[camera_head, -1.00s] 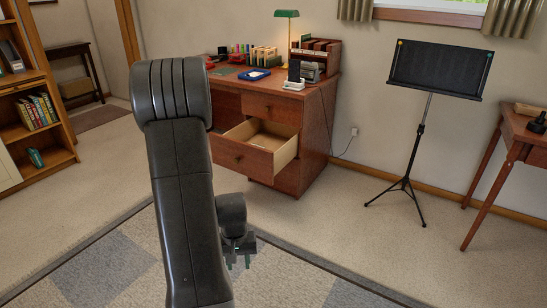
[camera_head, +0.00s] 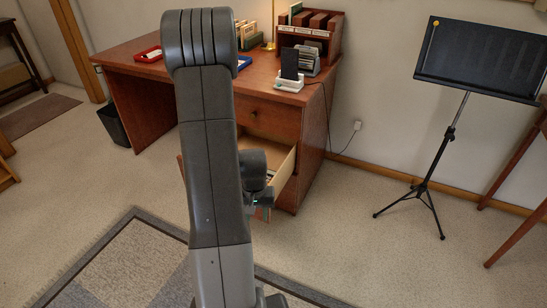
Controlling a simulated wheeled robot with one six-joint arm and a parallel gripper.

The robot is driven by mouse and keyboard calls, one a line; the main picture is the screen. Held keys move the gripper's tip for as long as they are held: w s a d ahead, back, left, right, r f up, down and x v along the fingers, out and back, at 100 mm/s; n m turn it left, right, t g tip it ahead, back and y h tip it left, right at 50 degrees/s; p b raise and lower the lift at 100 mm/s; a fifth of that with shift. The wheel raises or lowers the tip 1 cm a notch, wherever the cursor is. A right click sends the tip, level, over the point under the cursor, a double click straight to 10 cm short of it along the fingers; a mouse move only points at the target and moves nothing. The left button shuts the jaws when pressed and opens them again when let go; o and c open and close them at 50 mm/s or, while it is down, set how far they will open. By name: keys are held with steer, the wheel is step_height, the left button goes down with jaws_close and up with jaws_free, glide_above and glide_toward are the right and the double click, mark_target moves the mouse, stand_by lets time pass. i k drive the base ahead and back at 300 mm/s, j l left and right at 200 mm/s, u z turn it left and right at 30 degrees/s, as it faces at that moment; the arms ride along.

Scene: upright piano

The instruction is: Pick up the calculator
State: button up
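I cannot make out a calculator for certain. The desk's drawer (camera_head: 283,172) is pulled open, and a small dark item shows inside it beside my arm, too small to identify. My gripper (camera_head: 263,211) points down in front of the open drawer in the picture. It is small and partly behind my arm, so its finger gap is unclear. My arm hides much of the drawer and part of the desktop.
The wooden desk (camera_head: 150,105) holds a dark phone-like device on a white stand (camera_head: 290,83), a grey device (camera_head: 307,60), a wooden organizer (camera_head: 317,32) and a red tray (camera_head: 148,54). A music stand (camera_head: 450,135) is at right. Carpet between them is clear.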

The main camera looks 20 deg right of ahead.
mark_target(271, 173)
steer(key=i+j+z, duration=0.2)
steer(key=i, duration=0.5)
steer(key=i+z, duration=0.25)
steer(key=i+j+z, duration=0.1)
steer(key=i+z, duration=0.15)
steer(key=j+z, duration=0.15)
steer(key=j, duration=0.2)
steer(key=i, duration=0.05)
